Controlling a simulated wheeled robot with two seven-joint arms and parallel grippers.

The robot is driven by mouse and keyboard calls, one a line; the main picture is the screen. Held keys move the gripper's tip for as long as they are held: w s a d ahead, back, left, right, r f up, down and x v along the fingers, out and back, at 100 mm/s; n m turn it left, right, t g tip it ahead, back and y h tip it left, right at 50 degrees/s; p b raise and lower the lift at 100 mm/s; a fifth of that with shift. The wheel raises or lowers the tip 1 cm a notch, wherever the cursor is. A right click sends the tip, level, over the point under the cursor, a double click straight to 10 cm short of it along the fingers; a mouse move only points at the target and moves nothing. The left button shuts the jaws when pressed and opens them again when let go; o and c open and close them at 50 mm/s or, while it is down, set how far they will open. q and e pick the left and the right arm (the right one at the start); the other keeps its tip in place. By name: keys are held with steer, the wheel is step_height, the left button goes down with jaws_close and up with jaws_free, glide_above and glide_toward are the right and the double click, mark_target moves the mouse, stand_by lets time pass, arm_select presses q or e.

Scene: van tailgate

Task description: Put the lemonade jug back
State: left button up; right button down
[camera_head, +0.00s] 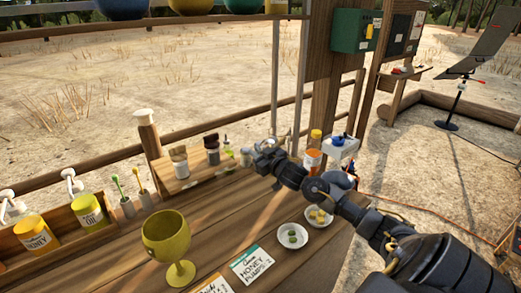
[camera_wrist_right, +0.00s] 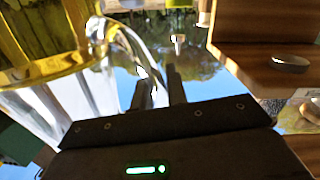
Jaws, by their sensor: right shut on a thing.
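In the right wrist view a clear glass jug (camera_wrist_right: 75,100) with yellow lemonade fills the left side, seen very close and partly cut off by the frame. Its curved glass handle (camera_wrist_right: 128,42) runs down to the dark fingers of my right gripper (camera_wrist_right: 160,88), which is shut on it. In the head view my right gripper (camera_head: 262,158) is over the far part of the wooden counter, beside the small bottle rack. I cannot make out the jug clearly there. My left gripper is not in view.
A yellow-green goblet (camera_head: 168,242) stands on the counter (camera_head: 215,220) at front left. Two small white bowls (camera_head: 292,235) lie near the right edge. A rack (camera_head: 180,178) holds several bottles. An orange bottle (camera_head: 312,155) stands beyond my wrist. Honey jars (camera_head: 38,235) stand at left.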

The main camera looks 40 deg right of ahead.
steer(key=f, duration=0.1)
steer(key=w+f, duration=0.1)
steer(key=f, duration=0.1)
steer(key=d+f+p, duration=0.1)
steer(key=shift+w+f, duration=0.4)
steer(key=c, duration=1.6)
jaws_free()
steer(key=shift+a+f, duration=0.1)
steer(key=shift+f, duration=0.15)
steer(key=shift+c, duration=0.2)
steer(key=shift+o, duration=1.2)
steer(key=shift+s+r, duration=0.1)
